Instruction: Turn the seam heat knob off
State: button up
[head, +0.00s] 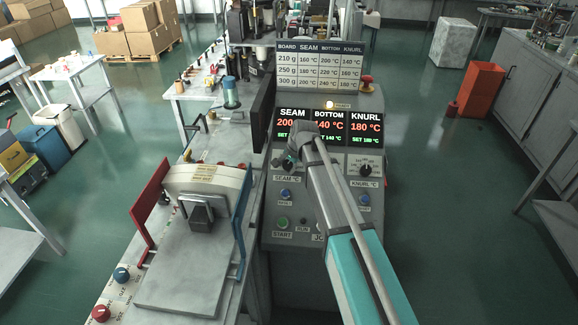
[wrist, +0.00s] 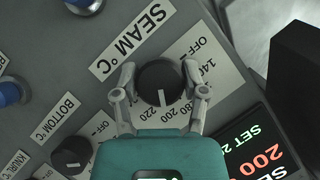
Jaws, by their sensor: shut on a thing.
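The seam heat knob (wrist: 160,83) is a round black dial with a white pointer line, beside the SEAM °C label (wrist: 131,44). Its pointer faces the 200 area of the printed scale, away from the OFF mark (wrist: 200,46). My gripper (wrist: 160,74) has one finger on each side of the knob and is shut on it. In the head view my gripper (head: 287,160) is at the panel's upper left and partly hides the knob. The display (head: 310,127) reads SEAM 200 in orange; its green set value is partly hidden.
The bottom knob (wrist: 72,155) is close to my gripper in the wrist view. The knurl knob (head: 366,169) is to the right on the panel. Below are a blue button (head: 285,195) and a green START button (head: 282,223). A dark upright plate (head: 263,110) stands left of the display.

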jog(key=shift+s+n, duration=0.15)
jog(key=shift+n, duration=0.25)
dwell(0.4)
jog(key=n+g+h+p, duration=0.1)
jog(key=n+h, duration=0.1)
jog(key=n, duration=0.1)
jog(key=shift+n, duration=0.4)
jog(key=n+h, duration=0.3)
jog(key=n, duration=0.1)
jog(key=shift+f+n, duration=0.1)
jog(key=shift+n, duration=0.2)
jog(key=n+h+b, duration=0.1)
jog(key=n, duration=0.1)
jog(key=n+t+h, duration=0.1)
jog(key=n, duration=0.2)
jog(key=shift+d+n+h+b, duration=0.15)
jog(key=shift+n+h+b, duration=0.15)
jog(key=shift+b, duration=0.1)
jog(key=n+t+b, duration=0.1)
jog(key=n, duration=0.1)
jog(key=n+t+h, duration=0.1)
jog(key=n, duration=0.1)
jog(key=shift+h+b, duration=0.3)
jog(key=shift+b, duration=0.05)
jog(key=shift+n, duration=0.3)
jog(key=o, duration=1.1)
jog(key=shift+o, duration=0.3)
